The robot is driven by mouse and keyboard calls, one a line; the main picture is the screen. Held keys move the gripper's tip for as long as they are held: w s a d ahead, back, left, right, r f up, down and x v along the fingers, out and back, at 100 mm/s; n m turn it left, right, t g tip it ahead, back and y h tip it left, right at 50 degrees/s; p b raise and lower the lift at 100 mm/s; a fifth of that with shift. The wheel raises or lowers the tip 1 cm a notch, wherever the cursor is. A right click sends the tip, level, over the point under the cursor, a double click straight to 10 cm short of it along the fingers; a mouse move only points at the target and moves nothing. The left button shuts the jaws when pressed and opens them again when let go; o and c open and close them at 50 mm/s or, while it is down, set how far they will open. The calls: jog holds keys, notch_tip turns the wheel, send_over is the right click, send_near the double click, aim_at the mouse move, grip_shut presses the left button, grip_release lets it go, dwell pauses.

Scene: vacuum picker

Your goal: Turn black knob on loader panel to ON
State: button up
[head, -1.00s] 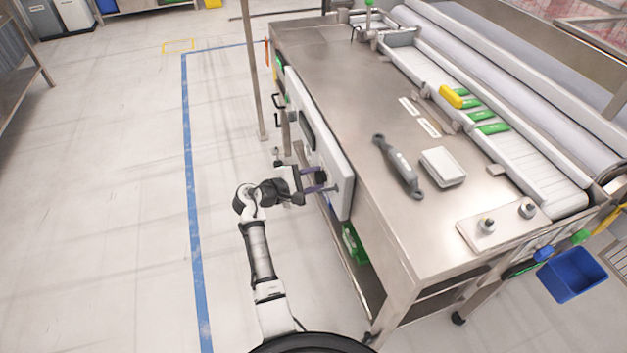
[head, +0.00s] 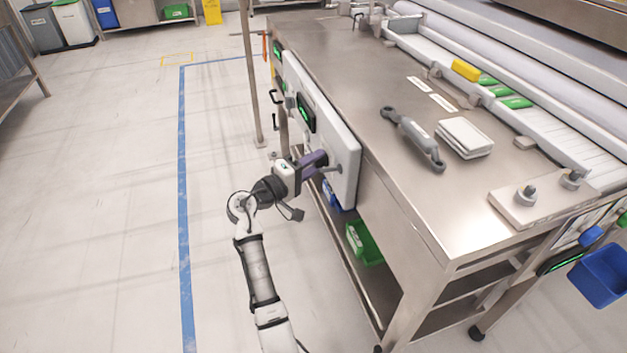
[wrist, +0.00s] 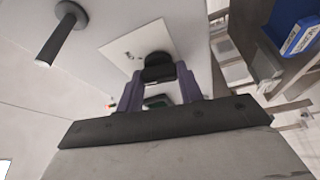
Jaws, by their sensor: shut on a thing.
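The loader panel (head: 347,150) is a white upright panel on the side of the steel table. In the wrist view, the black knob (wrist: 158,62) stands on a pale square plate (wrist: 120,45) on the panel. My gripper (wrist: 160,85) has its two purple fingers on either side of the knob and is shut on it. In the head view my gripper (head: 318,160) is against the panel's face, and the knob is hidden there. The knob's ON marking cannot be read.
A grey peg-like handle (wrist: 62,35) sticks out of the panel beside the knob. A green bin (head: 363,243) and a blue bin (wrist: 298,35) are under the table. The table top (head: 350,70) holds a grey tool (head: 415,138). The floor at left is clear.

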jog(key=m+b, duration=0.1)
jog(key=b, duration=0.2)
jog(key=m+h+b, duration=0.1)
jog(key=m+b, duration=0.1)
jog(key=b, duration=0.1)
jog(key=f+m+h+b, duration=0.1)
jog(key=m+b, duration=0.1)
jog(key=b, duration=0.2)
jog(key=m+b, duration=0.2)
jog(key=b, duration=0.1)
jog(key=shift+r+h, duration=0.15)
jog(key=shift+h, duration=0.25)
jog(key=shift+r+m, duration=0.1)
jog(key=shift+m, duration=0.2)
jog(key=shift+r+b, duration=0.1)
jog(key=shift+b, duration=0.3)
jog(key=o, duration=1)
jog(key=shift+a, duration=0.1)
jog(key=v, duration=0.7)
jog(key=shift+a, duration=0.25)
